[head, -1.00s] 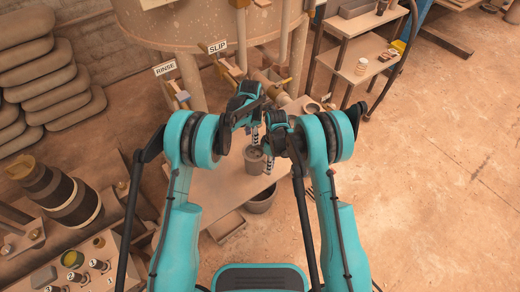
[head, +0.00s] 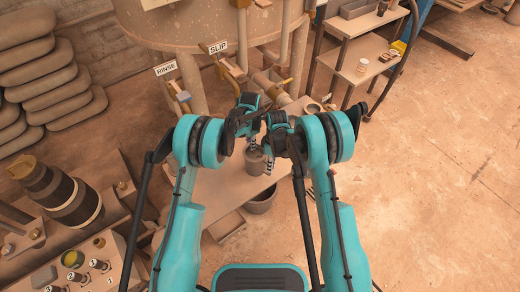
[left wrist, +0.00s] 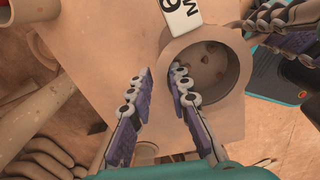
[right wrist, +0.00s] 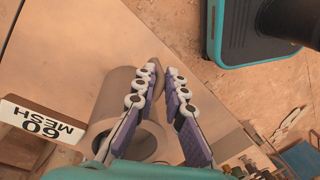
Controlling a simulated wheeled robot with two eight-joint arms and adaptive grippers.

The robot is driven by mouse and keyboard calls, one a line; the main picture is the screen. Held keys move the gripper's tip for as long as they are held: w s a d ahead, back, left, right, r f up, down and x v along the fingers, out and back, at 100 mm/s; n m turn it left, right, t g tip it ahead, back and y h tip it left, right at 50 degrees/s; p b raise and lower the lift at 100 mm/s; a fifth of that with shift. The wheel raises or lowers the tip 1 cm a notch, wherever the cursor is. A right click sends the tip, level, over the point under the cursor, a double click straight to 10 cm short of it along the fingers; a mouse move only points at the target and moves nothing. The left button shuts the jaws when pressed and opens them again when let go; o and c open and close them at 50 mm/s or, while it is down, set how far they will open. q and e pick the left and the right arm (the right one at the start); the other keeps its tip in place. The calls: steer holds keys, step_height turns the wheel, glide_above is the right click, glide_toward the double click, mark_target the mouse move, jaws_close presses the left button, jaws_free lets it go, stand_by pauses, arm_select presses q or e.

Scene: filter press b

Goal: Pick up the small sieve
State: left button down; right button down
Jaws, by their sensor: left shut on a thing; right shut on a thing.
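The small sieve (head: 255,164) is a grey-brown round cup, upright at the table; whether it touches the tabletop is unclear. Its open mouth (left wrist: 217,65), with a few dark lumps or holes inside, shows in the left wrist view. A white 60 MESH tag (right wrist: 42,119) is beside it in the right wrist view. My left gripper (head: 252,146) is shut on the sieve's wall, one finger inside the mouth and one outside. My right gripper (head: 270,166) is shut on the sieve's right side; it also shows in the right wrist view (right wrist: 160,77). The arms partly hide the sieve.
The small table (head: 213,187) stands before a large round tank (head: 190,22) with RINSE and SLIP signs. A dark bucket (head: 262,203) is by the table's right edge. A shelf rack (head: 345,65) stands behind at right. Open floor (head: 440,190) lies to the right.

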arm_select(q)
step_height(320, 180, up, 4)
steer(key=shift+a+f, duration=0.1)
steer(key=shift+a, duration=0.05)
steer(key=s+a, duration=1)
steer(key=a, duration=0.4)
steer(key=shift+s+a+f, duration=0.15)
steer(key=shift+s, duration=0.15)
arm_select(e)
steer(key=c, duration=1.5)
jaws_free()
steer(key=shift+r, duration=0.1)
step_height(320, 180, up, 12)
steer(key=w, duration=0.1)
steer(key=shift+w+d, duration=0.3)
steer(key=shift+d, duration=0.05)
